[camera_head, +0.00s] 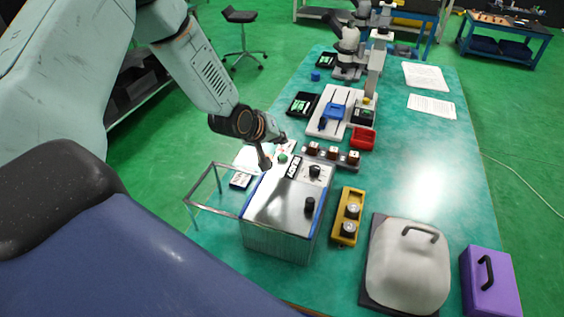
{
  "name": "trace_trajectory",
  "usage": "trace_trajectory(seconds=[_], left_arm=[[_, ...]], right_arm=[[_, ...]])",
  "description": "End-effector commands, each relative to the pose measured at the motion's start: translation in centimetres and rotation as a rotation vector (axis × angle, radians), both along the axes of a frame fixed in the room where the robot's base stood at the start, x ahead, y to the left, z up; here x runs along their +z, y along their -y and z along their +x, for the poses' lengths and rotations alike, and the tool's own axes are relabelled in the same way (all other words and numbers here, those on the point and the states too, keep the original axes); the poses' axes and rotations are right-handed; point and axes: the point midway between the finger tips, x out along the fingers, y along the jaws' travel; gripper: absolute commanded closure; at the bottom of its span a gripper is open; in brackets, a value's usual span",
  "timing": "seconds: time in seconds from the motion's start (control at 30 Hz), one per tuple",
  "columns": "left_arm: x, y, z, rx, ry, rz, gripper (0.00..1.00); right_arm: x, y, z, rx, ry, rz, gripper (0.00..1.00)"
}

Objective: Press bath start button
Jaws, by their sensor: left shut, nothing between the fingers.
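The bath (278,240) is a box with a shiny metal lid and a light control panel at its far end. The panel holds a round green button (283,158), a dark display (294,166) and a black knob (315,171). My left gripper (267,164) is shut and empty, pointing down over the left end of the panel. It appears just left of the green button; I cannot tell whether it touches the panel. My right gripper is not in view.
A metal wire frame (213,213) stands around the bath's left side. A yellow holder (347,217) sits to its right, with a grey domed cover (408,265) and a purple case (489,281) beyond. A rack with brown blocks (331,156) stands behind the panel.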

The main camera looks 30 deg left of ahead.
Motion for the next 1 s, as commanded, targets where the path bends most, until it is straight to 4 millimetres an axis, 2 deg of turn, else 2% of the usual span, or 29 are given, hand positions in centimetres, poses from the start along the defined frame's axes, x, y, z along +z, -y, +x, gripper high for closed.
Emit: trace_trajectory(seconds=[0.03,0.1,0.3,1.0], left_arm=[[-1.1,0.0,0.0,-0.001,0.000,0.001,1.00],[-1.8,0.0,0.0,0.000,0.001,0.001,1.00],[-3.1,0.0,0.1,0.000,0.002,0.002,1.00],[-3.0,0.0,0.0,0.001,0.001,0.000,1.00]], right_arm=[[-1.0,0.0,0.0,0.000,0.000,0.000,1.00],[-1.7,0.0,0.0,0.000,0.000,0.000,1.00],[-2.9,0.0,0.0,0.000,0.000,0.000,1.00],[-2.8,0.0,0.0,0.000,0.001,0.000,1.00]])
